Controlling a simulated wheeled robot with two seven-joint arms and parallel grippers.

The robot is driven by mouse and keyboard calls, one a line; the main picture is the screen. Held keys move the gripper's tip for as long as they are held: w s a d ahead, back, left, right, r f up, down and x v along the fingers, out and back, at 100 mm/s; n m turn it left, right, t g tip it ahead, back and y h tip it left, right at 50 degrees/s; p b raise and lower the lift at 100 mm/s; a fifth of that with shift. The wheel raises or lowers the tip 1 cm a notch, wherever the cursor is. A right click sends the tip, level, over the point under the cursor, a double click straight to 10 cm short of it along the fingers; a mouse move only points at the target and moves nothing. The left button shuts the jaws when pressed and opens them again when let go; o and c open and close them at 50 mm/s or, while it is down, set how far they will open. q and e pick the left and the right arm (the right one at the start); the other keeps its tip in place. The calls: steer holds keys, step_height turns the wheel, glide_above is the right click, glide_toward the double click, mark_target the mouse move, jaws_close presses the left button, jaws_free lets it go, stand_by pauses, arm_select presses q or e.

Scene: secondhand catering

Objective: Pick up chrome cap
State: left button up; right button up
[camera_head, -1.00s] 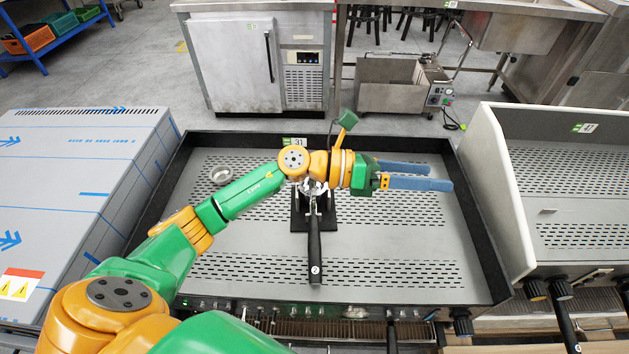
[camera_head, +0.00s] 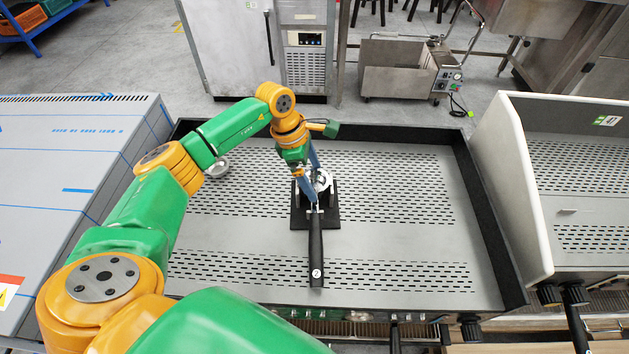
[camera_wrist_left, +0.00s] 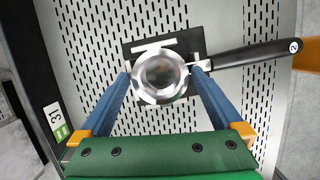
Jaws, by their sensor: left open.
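A round, shiny chrome piece that looks like the chrome cap (camera_head: 323,180) sits at the head of a black-handled portafilter (camera_head: 316,250) on a black stand (camera_head: 300,220). In the left wrist view the chrome piece (camera_wrist_left: 160,75) shows a bright rim and a darker, reflective middle. I cannot tell whether it is separate from the portafilter head. My left gripper (camera_head: 315,182) points down at it, its blue fingers open. In the left wrist view the fingertips (camera_wrist_left: 161,72) lie either side of it; contact is unclear. My right gripper is out of view.
A small metal ring or dish (camera_head: 217,168) lies on the perforated grey tray (camera_head: 400,235), left of the stand. The tray has raised dark walls (camera_head: 480,210). A wrapped steel unit (camera_head: 60,200) stands left, another machine (camera_head: 570,190) right. The tray right of the stand is clear.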

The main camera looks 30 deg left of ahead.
arm_select(q)
steer(key=shift+r, duration=0.1)
steer(key=c, duration=1.2)
